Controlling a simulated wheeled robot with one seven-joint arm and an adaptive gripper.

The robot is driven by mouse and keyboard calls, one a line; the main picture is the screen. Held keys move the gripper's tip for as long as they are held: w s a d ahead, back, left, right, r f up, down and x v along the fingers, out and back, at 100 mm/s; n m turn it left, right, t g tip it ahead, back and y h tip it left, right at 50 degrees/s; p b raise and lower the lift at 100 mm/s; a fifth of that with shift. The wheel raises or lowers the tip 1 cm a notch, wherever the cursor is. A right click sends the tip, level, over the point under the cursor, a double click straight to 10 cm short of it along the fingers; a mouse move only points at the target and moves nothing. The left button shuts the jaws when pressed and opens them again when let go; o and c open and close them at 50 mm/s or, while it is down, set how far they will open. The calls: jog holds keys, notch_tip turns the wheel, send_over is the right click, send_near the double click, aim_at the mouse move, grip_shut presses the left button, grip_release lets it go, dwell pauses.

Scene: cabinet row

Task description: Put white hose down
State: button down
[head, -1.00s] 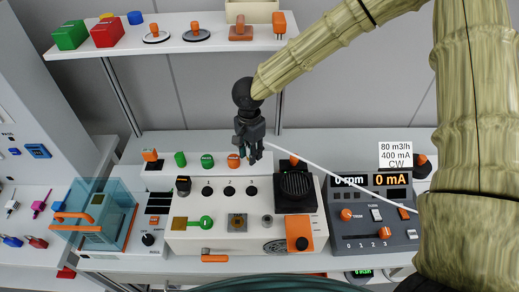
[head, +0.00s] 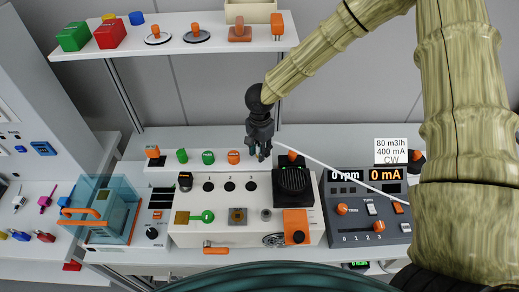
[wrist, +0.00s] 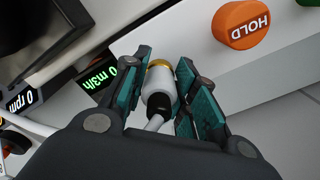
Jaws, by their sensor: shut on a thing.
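My gripper (head: 261,153) hangs above the back of the bench, fingers pointing down, in the head view. In the wrist view my gripper (wrist: 166,80) is shut on the end fitting of the white hose (wrist: 158,88), a pale cylinder with a gold ring. The white hose (head: 340,173) runs from the gripper down to the right, across the control unit with displays. Its far end is hidden near my arm. Whether the fitting touches anything beneath is not clear.
A cream instrument panel (head: 245,225) with a black block (head: 293,183) stands below the gripper. The display unit (head: 367,212) is to its right. An orange HOLD button (wrist: 242,25) is close to the fingers. A clear blue box (head: 103,210) is left; a shelf (head: 185,37) is above.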

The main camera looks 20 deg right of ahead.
jog(key=shift+f, duration=0.15)
jog(key=shift+f, duration=0.3)
jog(key=shift+f, duration=0.15)
jog(key=c, duration=1.1)
grip_release()
jog(key=shift+a, duration=0.1)
jog(key=shift+c, duration=0.2)
notch_tip(320, 180, up, 13)
jog(key=b, duration=0.2)
jog(key=shift+b, duration=0.35)
